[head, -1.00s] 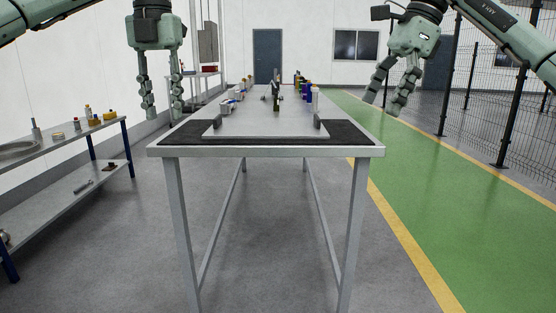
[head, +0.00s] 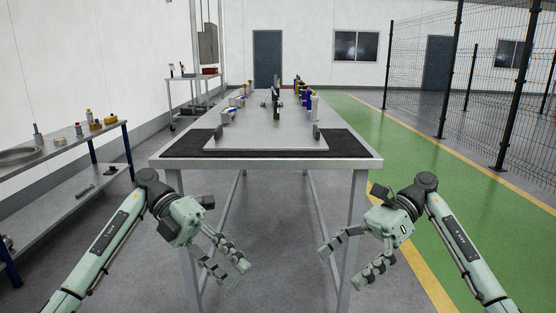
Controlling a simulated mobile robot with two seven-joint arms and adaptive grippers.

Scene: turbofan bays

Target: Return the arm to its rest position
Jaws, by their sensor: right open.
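My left gripper (head: 226,270) hangs low in front of the table's left leg, its arm coming in from the lower left. Its two fingers are spread apart with nothing between them. My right gripper (head: 345,266) hangs low in front of the table's right leg, its arm coming in from the lower right. Its fingers are apart and empty. Both grippers are below the level of the table top and angled inward toward each other, with a gap between them.
A long table (head: 268,165) with a dark mat and a grey plate stands ahead, with several small items and bottles toward its far part. A shelf bench (head: 60,150) stands at the left. A wire fence (head: 470,70) and green walkway (head: 440,190) lie at the right.

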